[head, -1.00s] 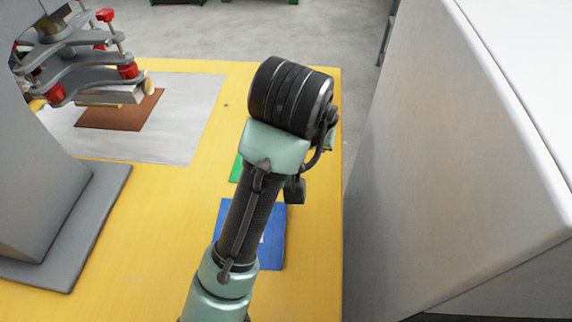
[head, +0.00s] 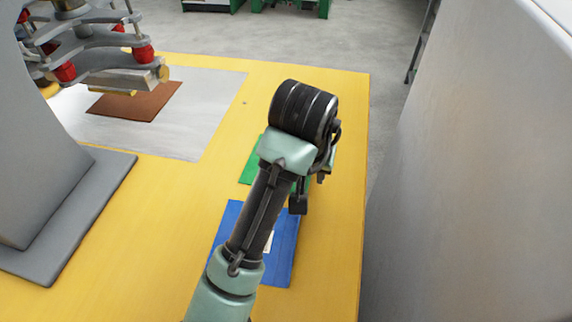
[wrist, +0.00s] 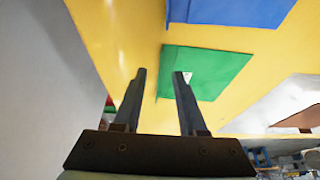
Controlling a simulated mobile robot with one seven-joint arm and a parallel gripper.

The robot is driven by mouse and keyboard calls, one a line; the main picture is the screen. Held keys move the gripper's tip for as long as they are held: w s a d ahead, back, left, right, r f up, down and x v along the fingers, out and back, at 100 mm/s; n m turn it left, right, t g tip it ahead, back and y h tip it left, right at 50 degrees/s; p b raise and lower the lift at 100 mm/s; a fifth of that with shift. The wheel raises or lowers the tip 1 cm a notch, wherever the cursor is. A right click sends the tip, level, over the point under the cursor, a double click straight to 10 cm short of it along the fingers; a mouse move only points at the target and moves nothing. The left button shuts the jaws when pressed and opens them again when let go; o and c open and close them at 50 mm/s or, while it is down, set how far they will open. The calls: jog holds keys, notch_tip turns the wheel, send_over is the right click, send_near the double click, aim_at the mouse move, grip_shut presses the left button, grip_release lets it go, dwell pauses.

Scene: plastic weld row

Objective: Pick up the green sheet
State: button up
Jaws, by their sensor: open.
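The green sheet (head: 250,167) lies flat on the yellow table, mostly hidden behind my arm in the head view. In the wrist view the green sheet (wrist: 219,67) shows more fully, with a small white mark near one fingertip. My gripper (wrist: 158,75) is open and empty, its two dark fingers apart. One fingertip overlaps the sheet in the picture and the other appears over bare yellow table. I cannot tell the height of the fingers above the sheet.
A blue sheet (head: 283,262) lies nearer on the yellow table (head: 170,220). A brown sheet (head: 140,104) lies on a silver plate (head: 205,130) beneath a press with red knobs (head: 144,53). A grey machine base (head: 80,230) stands left. A large pale cabinet (head: 460,180) stands right.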

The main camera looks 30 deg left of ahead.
aim_at(309, 182)
jog(key=b+x, duration=0.1)
jog(key=x, duration=0.3)
jog(key=shift+f, duration=0.2)
grip_shut()
